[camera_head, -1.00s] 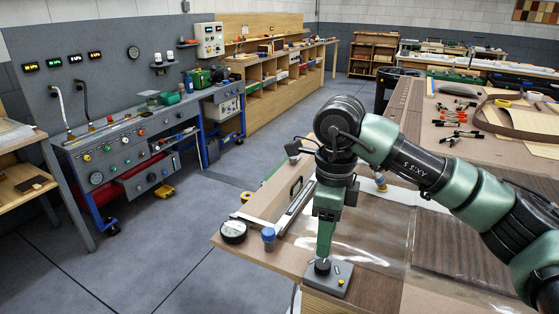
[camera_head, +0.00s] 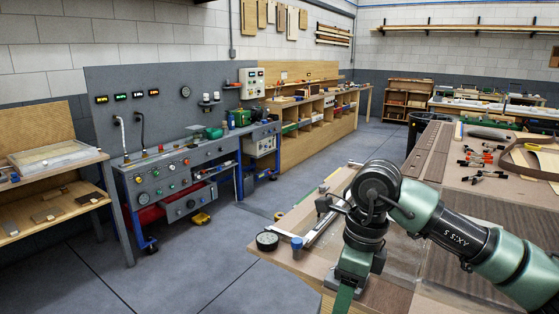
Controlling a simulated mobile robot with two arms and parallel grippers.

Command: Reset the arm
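My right arm comes in from the right over the workbench (camera_head: 290,222). Its gripper (camera_head: 343,300) points down at the bottom edge of the view. The fingers show edge-on as one green strip and their tips are cut off, so I cannot tell whether they are open or shut. The small control box with a black knob, seen earlier under the gripper, does not show now. My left gripper is not in view.
A round gauge (camera_head: 267,240) and a blue-capped fitting (camera_head: 297,246) sit at the bench's near left corner. Black-and-orange clamps (camera_head: 480,160) lie at the bench's far right. A control console (camera_head: 170,180) stands left; the floor between (camera_head: 200,250) is clear.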

